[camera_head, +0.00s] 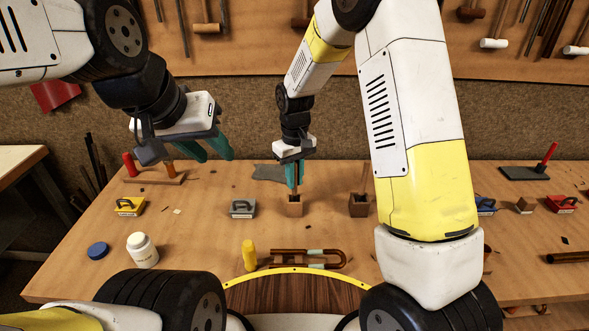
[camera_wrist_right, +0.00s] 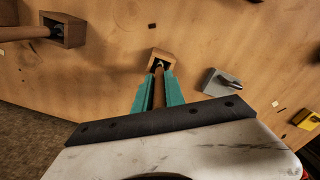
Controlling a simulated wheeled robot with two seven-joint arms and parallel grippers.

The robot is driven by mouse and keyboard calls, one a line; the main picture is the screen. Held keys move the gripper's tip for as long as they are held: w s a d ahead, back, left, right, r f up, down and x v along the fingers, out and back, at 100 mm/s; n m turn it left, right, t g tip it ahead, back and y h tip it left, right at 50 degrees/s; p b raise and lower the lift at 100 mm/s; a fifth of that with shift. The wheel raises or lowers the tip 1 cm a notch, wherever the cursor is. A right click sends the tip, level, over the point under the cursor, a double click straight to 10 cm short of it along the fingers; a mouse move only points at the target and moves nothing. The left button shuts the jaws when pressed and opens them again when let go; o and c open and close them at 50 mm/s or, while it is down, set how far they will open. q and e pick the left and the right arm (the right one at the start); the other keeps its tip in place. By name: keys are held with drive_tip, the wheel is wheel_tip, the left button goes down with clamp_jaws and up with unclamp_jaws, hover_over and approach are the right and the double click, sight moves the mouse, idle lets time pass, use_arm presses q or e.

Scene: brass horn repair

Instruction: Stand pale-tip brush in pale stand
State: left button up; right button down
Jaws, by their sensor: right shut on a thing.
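My right gripper (camera_head: 294,174) is shut on a brown brush (camera_wrist_right: 158,88), held upright in the middle of the table. A small brown wooden stand (camera_head: 295,209) is directly below the fingertips; it also shows in the right wrist view (camera_wrist_right: 162,56). The brush's lower end meets the stand's opening, with a small light part visible there. I cannot tell how deep it sits. A second, darker stand (camera_head: 359,208) to the right has a stick standing in it; it also shows in the wrist view (camera_wrist_right: 66,29). My left gripper (camera_head: 208,150) is open and empty at the left.
A grey-handled block (camera_head: 242,209) and a yellow one (camera_head: 129,206) lie to the left, with a white jar (camera_head: 142,250) nearer. A yellow cylinder (camera_head: 249,254) and a brass slide (camera_head: 310,259) lie in front. A rack (camera_head: 154,180) stands far left.

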drive_tip(key=shift+f, duration=0.7)
drive_tip(key=shift+f, duration=0.1)
drive_tip(key=c, duration=1.4)
unclamp_jaws()
